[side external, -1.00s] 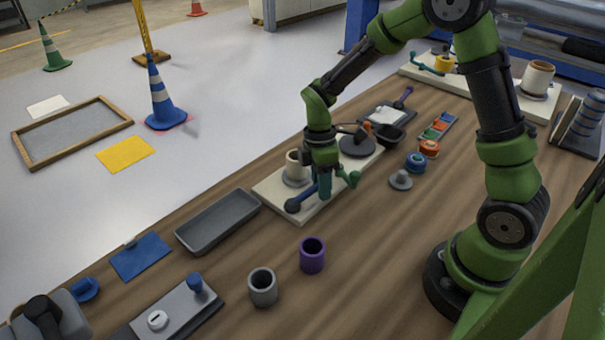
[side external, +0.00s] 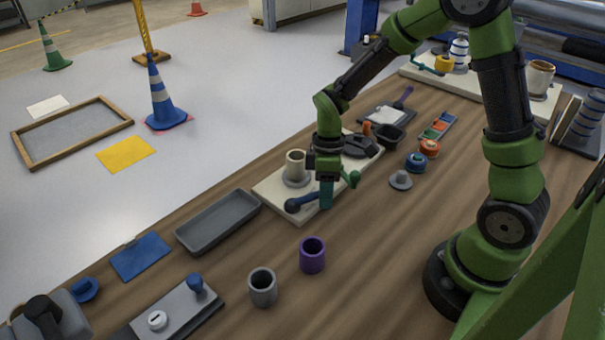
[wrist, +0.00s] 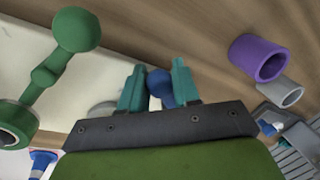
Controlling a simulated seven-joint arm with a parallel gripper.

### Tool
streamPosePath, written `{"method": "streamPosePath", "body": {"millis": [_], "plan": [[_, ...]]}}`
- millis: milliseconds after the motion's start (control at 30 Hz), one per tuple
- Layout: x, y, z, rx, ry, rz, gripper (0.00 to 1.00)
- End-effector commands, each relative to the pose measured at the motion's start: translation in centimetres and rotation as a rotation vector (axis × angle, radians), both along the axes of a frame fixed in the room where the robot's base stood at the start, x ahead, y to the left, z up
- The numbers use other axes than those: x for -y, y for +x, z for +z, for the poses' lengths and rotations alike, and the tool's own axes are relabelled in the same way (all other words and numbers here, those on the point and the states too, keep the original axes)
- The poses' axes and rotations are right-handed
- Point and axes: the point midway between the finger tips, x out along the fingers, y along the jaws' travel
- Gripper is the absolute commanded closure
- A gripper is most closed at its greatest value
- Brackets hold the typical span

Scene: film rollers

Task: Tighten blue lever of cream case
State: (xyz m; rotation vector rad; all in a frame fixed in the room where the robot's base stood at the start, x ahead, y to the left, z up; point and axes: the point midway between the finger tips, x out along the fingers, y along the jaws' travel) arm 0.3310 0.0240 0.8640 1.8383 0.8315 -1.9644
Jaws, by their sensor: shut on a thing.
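The cream case (side external: 268,187) is a flat cream base lying on the bench, with a cream cup (side external: 295,165) standing on it. Its blue lever (side external: 303,201) runs from a dark round hub at the case's near left corner to my gripper (side external: 326,203). My gripper's teal fingers point down and are shut on the lever's free end. In the wrist view the blue ball knob (wrist: 160,88) shows between the fingers (wrist: 158,90), partly hidden. A green lever (wrist: 60,55) with a ball knob is beside my gripper, apart from it.
A purple cup (side external: 312,255) and a grey cup (side external: 262,287) stand in front of the case. A grey tray (side external: 218,221) lies to its left. A grey knobbed piece (side external: 400,180) and blue and orange rollers stand to the right.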

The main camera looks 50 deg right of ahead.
Motion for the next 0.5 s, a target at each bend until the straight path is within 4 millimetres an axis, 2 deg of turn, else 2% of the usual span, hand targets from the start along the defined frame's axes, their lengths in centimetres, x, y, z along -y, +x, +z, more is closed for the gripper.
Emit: {"method": "streamPosePath", "body": {"millis": [500], "plan": [[-2.9, -2.0, 0.1, 0.003, 0.001, -0.479, 1.00]]}}
